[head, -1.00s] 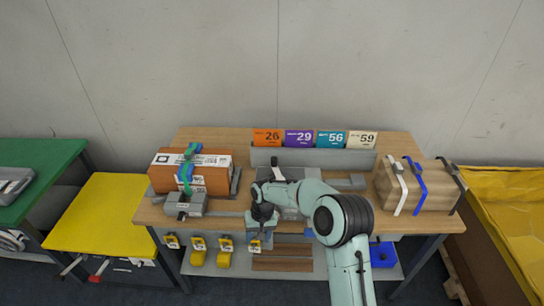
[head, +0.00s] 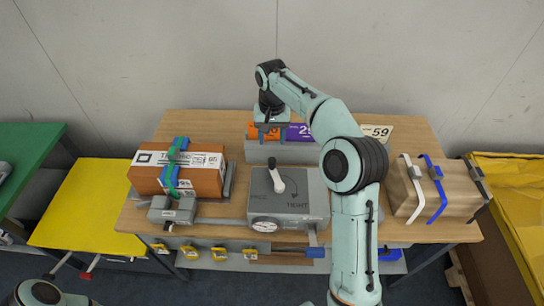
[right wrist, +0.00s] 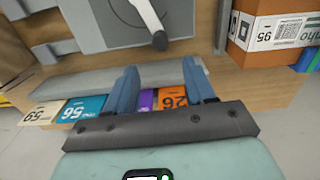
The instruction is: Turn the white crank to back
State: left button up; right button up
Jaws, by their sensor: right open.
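The white crank (head: 278,184) sits on top of a grey box (head: 308,201) with dark lettering, one word reading TIGHT. Its dark end lies toward the coloured cards and its white end toward the front edge, slightly right. In the right wrist view the white crank (right wrist: 146,14) is at the top, partly cut off. My right gripper (head: 270,137) is open and empty, pointing down behind the crank at the number cards, apart from the crank. Its two blue fingers stand wide apart in the right wrist view (right wrist: 163,82). My left gripper is out of view.
An orange card (head: 252,131), a purple card (head: 297,132) and a cream card (head: 380,132) stand behind the box. A strapped orange-brown parcel (head: 196,187) is at left, a strapped brown parcel (head: 402,196) at right. My right arm crosses the bench right of the box.

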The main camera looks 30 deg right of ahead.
aim_at(272, 160)
notch_tip(272, 160, down, 10)
jog(key=shift+s+f+b, duration=0.1)
jog(key=shift+b, duration=0.6)
jog(key=shift+f, duration=0.6)
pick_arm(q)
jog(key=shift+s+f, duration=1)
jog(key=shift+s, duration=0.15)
pick_arm(e)
grip_shut()
